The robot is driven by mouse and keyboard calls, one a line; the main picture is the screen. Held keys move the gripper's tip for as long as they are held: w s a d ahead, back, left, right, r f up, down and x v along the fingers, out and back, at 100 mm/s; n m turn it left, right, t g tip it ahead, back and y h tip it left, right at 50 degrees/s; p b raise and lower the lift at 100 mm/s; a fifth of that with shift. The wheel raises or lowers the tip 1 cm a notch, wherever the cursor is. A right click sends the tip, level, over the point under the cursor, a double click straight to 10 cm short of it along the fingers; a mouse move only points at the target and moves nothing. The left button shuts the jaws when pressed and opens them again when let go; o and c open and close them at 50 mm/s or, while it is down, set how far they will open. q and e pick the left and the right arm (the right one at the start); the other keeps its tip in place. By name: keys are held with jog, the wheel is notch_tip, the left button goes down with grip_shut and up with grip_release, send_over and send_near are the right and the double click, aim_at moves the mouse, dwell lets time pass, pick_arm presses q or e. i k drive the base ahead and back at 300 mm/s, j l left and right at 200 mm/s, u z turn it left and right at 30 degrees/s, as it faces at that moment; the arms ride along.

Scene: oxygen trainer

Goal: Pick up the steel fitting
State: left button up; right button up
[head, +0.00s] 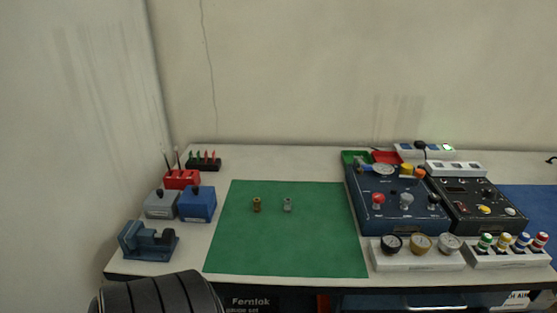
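The steel fitting (287,205) is a small grey, silvery piece standing on the green mat (290,250). A brass-coloured fitting (256,204) stands a short way to its left on the same mat. Nothing touches either fitting. Neither of my grippers shows in the head view.
A blue vise (148,241), grey and blue boxes (197,204) and a red holder (182,179) stand left of the mat. Blue and black control panels (398,200) and a white gauge block (417,260) stand to the right. The mat around the fittings is clear.

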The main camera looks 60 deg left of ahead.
aim_at(287, 201)
jog(key=u, duration=1.75)
jog(key=k+j+z, duration=0.15)
jog(key=z, duration=0.15)
